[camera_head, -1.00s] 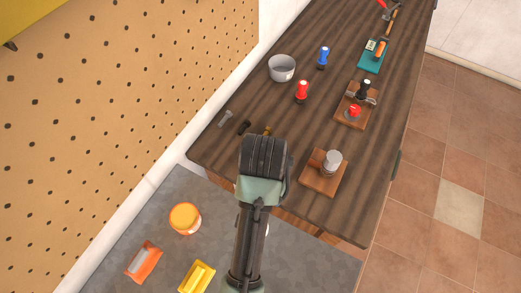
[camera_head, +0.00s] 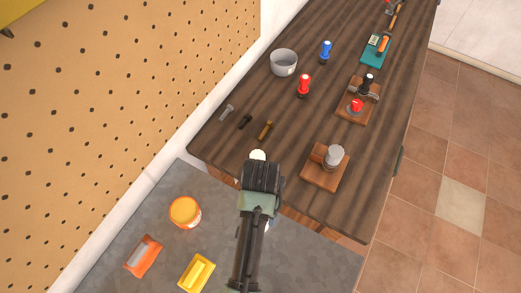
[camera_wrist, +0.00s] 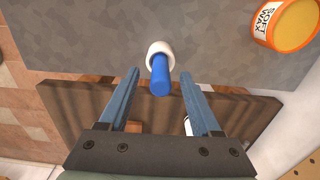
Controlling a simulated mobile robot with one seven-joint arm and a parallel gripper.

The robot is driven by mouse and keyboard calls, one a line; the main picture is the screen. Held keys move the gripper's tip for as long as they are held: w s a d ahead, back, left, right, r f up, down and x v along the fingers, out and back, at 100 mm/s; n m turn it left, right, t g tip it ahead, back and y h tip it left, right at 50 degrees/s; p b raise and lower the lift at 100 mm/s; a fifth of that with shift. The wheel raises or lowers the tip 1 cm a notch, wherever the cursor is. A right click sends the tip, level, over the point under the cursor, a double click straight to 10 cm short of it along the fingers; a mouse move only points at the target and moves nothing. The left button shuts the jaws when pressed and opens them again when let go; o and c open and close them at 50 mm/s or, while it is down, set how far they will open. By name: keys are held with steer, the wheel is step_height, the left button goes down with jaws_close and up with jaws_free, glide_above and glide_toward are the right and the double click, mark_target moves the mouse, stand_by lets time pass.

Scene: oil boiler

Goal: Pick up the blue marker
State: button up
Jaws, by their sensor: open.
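The blue marker (camera_wrist: 161,78) stands on the grey surface, its blue end toward the wrist camera and its white part (camera_wrist: 160,48) farther away. My gripper (camera_wrist: 160,74) is open, with one finger on each side of the marker in the wrist view. There is a gap on both sides and no visible contact. I cannot tell how deep the marker reaches between the fingers. In the head view my gripper (camera_head: 261,178) is over the border between the grey surface and the dark wooden bench, and my arm hides most of the marker.
A wax tin (camera_head: 184,212), an orange item (camera_head: 143,257) and a yellow item (camera_head: 197,272) lie on the grey surface (camera_head: 125,222).

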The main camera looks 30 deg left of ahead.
steer(key=shift+f, duration=1.6)
jaws_close()
